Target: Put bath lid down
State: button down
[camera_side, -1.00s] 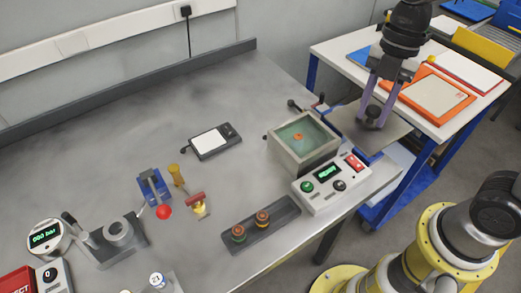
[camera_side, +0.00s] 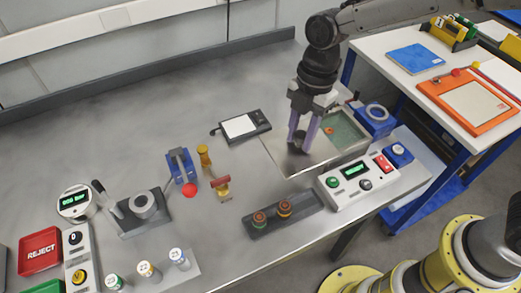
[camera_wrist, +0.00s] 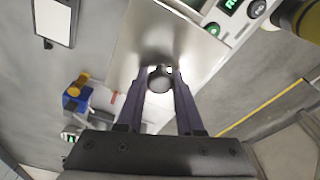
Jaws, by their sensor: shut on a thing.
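The bath (camera_side: 349,153) is a square open box with teal liquid and a small orange thing inside. The bath lid (camera_side: 277,147) is a flat, shiny grey plate with a dark round knob. My gripper (camera_side: 299,145) is shut on the knob, with one finger on each side. In the side view the lid overlaps the left part of the bath, leaving the right part with the liquid visible. I cannot tell whether the lid touches the rim. In the wrist view, my gripper (camera_wrist: 160,79) holds the knob above the lid plate (camera_wrist: 145,50).
A control box (camera_side: 357,184) with a green display stands in front of the bath. A blue device (camera_side: 375,119) is to its right. A black scale-like device (camera_side: 241,127) lies behind and left. A dark tray with two knobs (camera_side: 283,212) lies in front. The table's back left is clear.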

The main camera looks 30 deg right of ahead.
jog(key=w+a+f, duration=0.1)
jog(key=w+f, duration=0.1)
jog(key=w+a+f, duration=0.3)
jog(key=w+f, duration=0.1)
jog(key=w, duration=0.1)
jog(key=shift+a+f, duration=0.25)
jog(key=shift+w+a+f, duration=0.3)
jog(key=shift+w+f, duration=0.2)
jog(key=shift+f, duration=1.7)
jog(key=shift+f, duration=0.1)
jog(key=c, duration=0.5)
grip_release()
jog(key=shift+f, duration=0.1)
jog(key=shift+c, duration=0.2)
notch_tip(320, 180, up, 12)
jog(key=d, duration=0.1)
jog(key=shift+w+d, duration=0.35)
jog(key=shift+w, duration=0.05)
jog(key=shift+r, duration=0.2)
